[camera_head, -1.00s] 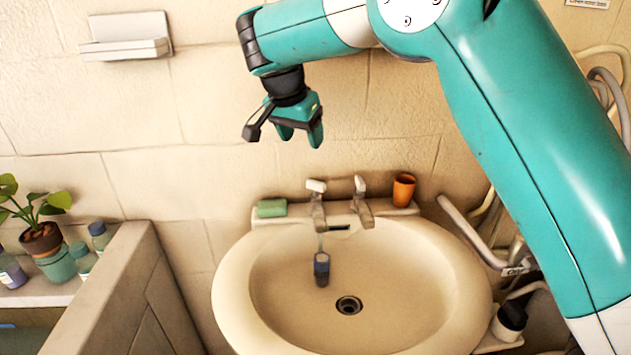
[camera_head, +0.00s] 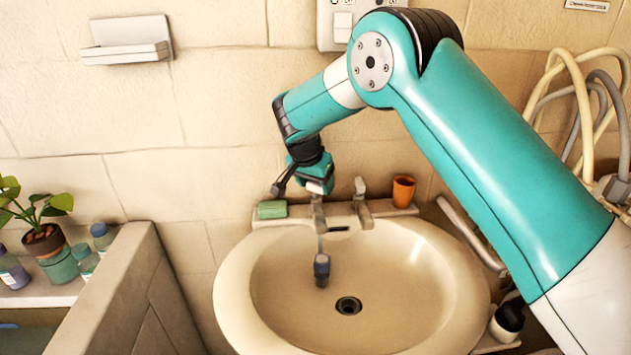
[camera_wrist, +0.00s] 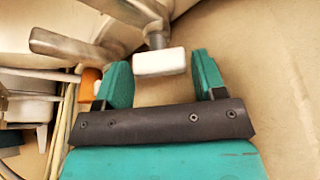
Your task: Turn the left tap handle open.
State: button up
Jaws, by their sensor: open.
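Two taps stand at the back of the washbasin (camera_head: 228,290). The left tap (camera_head: 318,212) has a white handle (camera_wrist: 160,62) on a metal stem, seen in the wrist view just beyond the fingertips and between their lines. In the head view a bit of this white handle (camera_head: 315,188) shows below my gripper (camera_head: 318,186). My gripper is open and empty, with its two green fingers spread in the wrist view (camera_wrist: 160,82). It is right over the left tap; whether a finger touches the handle I cannot tell. The right tap (camera_head: 363,204) stands beside it, clear of my gripper.
A green soap bar (camera_head: 272,209) lies left of the taps and an orange cup (camera_head: 403,191) stands right. A small dark-capped object (camera_head: 321,270) is in the basin near the drain (camera_head: 348,306). A tiled wall (camera_head: 220,110) is close behind.

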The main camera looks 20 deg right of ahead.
jog(key=c, duration=0.7)
jog(key=shift+o, duration=0.2)
jog(key=shift+n, duration=0.4)
jog(key=n+y+b, duration=0.1)
jog(key=n, duration=0.1)
jog(key=shift+n+t, duration=0.4)
jog(key=shift+d+n+t+y+b, duration=0.1)
jog(key=shift+n+t+y+b, duration=0.35)
jog(key=shift+n, duration=1.35)
jog(key=shift+y, duration=0.25)
jog(key=o, duration=0.7)
jog(key=shift+c, duration=0.2)
